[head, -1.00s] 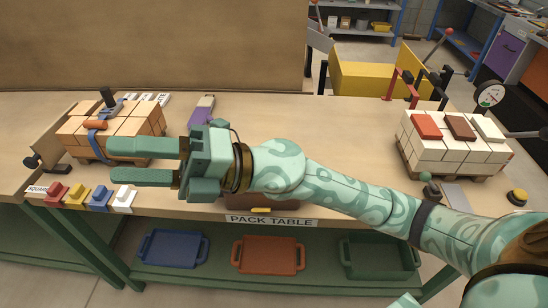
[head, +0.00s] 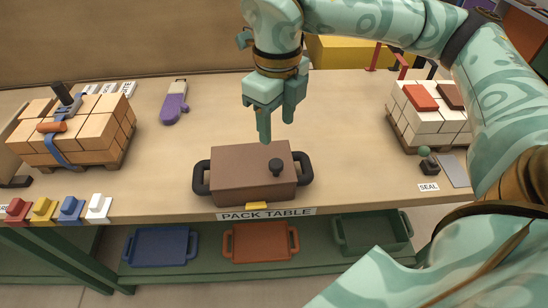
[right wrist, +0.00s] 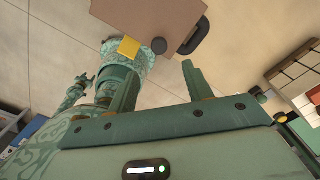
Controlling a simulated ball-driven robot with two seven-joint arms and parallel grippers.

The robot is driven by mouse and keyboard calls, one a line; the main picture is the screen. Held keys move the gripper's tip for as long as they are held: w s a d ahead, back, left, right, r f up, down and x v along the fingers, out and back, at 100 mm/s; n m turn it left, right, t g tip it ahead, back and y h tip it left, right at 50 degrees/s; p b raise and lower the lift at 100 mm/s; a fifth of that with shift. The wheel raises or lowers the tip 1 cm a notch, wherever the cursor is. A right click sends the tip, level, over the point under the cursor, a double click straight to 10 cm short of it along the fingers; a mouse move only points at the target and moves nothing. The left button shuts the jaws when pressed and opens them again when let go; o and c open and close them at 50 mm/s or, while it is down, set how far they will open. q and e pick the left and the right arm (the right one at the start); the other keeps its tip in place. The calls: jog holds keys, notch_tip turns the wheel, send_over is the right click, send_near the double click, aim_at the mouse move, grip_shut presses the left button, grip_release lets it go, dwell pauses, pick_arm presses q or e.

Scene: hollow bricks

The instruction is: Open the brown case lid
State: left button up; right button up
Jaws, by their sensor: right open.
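The brown case (head: 235,180) lies on the table's front part in the head view, its lid down. It has a black handle on each side, a dark round knob (head: 276,165) on the lid and a yellow latch (head: 257,206) at the front edge. My right gripper (head: 277,130) is open and empty, pointing down above the case's back edge, apart from it. In the right wrist view the case (right wrist: 150,20), knob (right wrist: 159,46) and yellow latch (right wrist: 129,47) show beyond the open fingers (right wrist: 157,82). My left gripper does not show in the head view.
A strapped stack of tan bricks (head: 85,138) stands at the left, a white brick stack (head: 425,120) at the right. A purple mitt (head: 174,105) lies behind the case. Coloured blocks (head: 72,208) line the front left edge. Table around the case is free.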

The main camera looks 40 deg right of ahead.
aim_at(276, 163)
notch_tip(276, 163, down, 10)
jog(key=shift+f+b, duration=0.15)
jog(key=shift+b, duration=1.1)
